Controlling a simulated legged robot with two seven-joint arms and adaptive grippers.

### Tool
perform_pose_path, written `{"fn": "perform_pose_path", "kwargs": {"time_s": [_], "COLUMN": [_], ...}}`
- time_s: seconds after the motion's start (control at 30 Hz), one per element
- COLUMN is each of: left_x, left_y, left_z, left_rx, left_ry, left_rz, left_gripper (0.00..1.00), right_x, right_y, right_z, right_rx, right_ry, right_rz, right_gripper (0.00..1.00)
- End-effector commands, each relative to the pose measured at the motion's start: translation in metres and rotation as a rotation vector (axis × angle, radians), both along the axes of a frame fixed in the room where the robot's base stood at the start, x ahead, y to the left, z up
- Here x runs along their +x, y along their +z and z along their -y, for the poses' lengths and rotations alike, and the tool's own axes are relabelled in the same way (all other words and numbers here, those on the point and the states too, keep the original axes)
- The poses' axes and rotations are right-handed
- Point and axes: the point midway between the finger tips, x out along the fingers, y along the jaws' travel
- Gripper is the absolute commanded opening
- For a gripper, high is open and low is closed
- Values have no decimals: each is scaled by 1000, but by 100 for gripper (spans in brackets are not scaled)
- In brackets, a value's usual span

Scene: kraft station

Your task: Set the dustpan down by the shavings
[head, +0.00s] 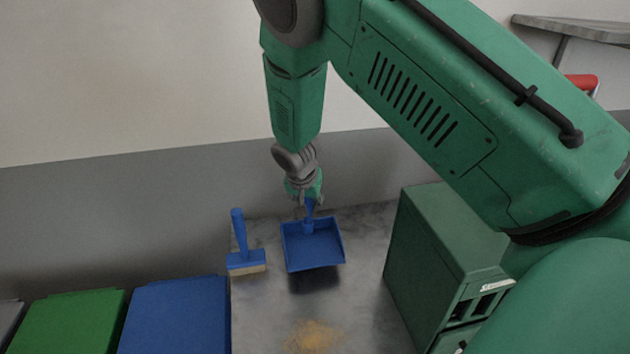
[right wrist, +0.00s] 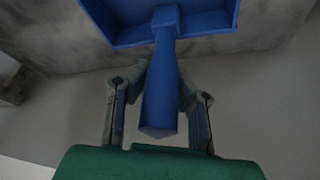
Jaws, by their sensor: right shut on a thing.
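The blue dustpan (head: 313,250) is over the back part of the grey table, its handle toward the wall and its pan toward me. My right gripper (head: 307,203) is shut on the dustpan's handle. In the right wrist view the handle (right wrist: 160,85) stands between the two fingers (right wrist: 160,100), and the pan lies beyond. A dark shadow shows beneath the pan; I cannot tell how far it is above the table. The shavings (head: 312,337) are a tan patch on the table, in front of the dustpan and apart from it. My left gripper is not in view.
A blue hand brush (head: 245,255) stands left of the dustpan. A green cabinet (head: 440,250) stands on the right. Blue (head: 175,315) and green (head: 70,322) bins are at the lower left. The table (head: 265,305) is bare between dustpan and shavings.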

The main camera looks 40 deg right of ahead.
Motion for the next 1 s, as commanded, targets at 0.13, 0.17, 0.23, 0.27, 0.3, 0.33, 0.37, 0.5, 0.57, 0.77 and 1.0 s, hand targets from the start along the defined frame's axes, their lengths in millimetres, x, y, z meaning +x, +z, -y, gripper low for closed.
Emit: {"fn": "perform_pose_path", "kwargs": {"time_s": [0.13, 0.17, 0.23, 0.27, 0.3, 0.33, 0.37, 0.5, 0.57, 0.77, 1.0], "left_x": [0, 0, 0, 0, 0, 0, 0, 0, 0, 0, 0], "left_y": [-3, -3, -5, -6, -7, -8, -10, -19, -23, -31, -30], "left_z": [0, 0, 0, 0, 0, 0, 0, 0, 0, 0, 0], "left_rx": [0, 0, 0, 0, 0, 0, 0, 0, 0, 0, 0], "left_ry": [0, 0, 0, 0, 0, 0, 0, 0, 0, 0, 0], "left_rz": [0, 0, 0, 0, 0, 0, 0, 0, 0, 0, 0], "left_gripper": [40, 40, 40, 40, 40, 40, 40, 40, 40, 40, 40], "right_x": [-18, -19, -21, -21, -21, -21, -21, -21, -21, -21, -21], "right_y": [-10, -11, -14, -15, -17, -18, -20, -31, -36, -45, -45], "right_z": [-17, -19, -20, -21, -21, -20, -20, -20, -20, -20, -20], "right_rx": [1, 2, 2, 2, 2, 2, 2, 3, 2, 3, 3], "right_ry": [9, 9, 11, 11, 11, 11, 11, 9, 10, 10, 10], "right_rz": [-1, -1, 0, 0, 0, 0, 0, 0, 0, 1, 1], "right_gripper": [0, 0, 0, 0, 0, 0, 0, 0, 0, 0, 0]}}
